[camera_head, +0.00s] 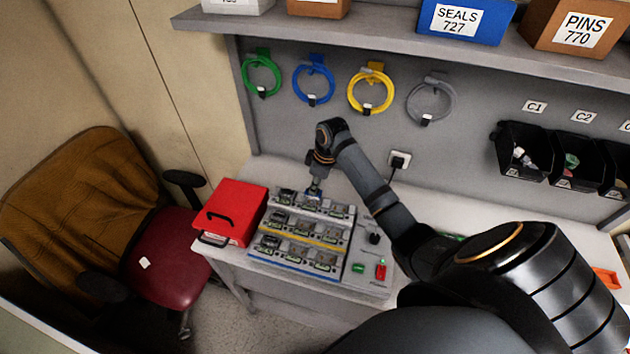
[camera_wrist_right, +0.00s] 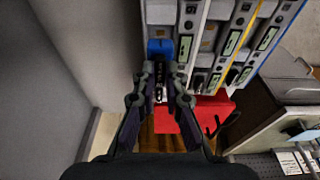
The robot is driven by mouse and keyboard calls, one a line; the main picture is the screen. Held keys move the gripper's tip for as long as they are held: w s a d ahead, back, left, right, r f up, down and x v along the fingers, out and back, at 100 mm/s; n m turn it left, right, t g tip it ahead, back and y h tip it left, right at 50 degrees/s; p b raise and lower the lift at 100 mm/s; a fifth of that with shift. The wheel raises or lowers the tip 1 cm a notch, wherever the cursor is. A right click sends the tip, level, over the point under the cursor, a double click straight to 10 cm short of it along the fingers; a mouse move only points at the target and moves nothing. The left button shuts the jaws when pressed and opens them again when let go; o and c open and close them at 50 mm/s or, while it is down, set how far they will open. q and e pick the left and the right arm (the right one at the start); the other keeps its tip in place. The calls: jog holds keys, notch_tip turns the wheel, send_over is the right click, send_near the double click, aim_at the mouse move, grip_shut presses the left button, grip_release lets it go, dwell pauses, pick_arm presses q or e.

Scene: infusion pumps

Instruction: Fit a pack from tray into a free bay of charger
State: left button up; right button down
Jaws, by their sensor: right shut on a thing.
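The charger (camera_head: 345,238) stands on the bench in the head view, with three rows of bays. Several bays have units with small greenish displays. It also shows at the top of the wrist view (camera_wrist_right: 210,35). My right gripper (camera_head: 315,188) is over the charger's back row, near its left part. In the wrist view my right gripper (camera_wrist_right: 160,88) is shut on a small pack with a blue end (camera_wrist_right: 160,47). The blue end is close to the charger's edge; I cannot tell whether it touches or is in a bay. I cannot make out the tray. My left gripper is not in view.
A red box (camera_head: 236,205) with a black handle stands left of the charger. A grey panel (camera_head: 372,255) with green and red parts adjoins it on the right. Coiled cables (camera_head: 371,92) hang behind. A chair (camera_head: 165,255) stands at the left. My right arm covers the bench's right side.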

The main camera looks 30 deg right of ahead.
jog(key=shift+s+d+b+x, duration=0.1)
jog(key=shift+b+x, duration=0.1)
jog(key=shift+x, duration=0.55)
jog(key=shift+s+d+b+x, duration=0.1)
jog(key=shift+s+b+x, duration=0.05)
jog(key=shift+x, duration=0.6)
jog(key=shift+f, duration=0.1)
jog(key=shift+f, duration=0.25)
jog(key=c, duration=1.3)
grip_release()
jog(key=shift+c, duration=0.2)
jog(key=v, duration=1.2)
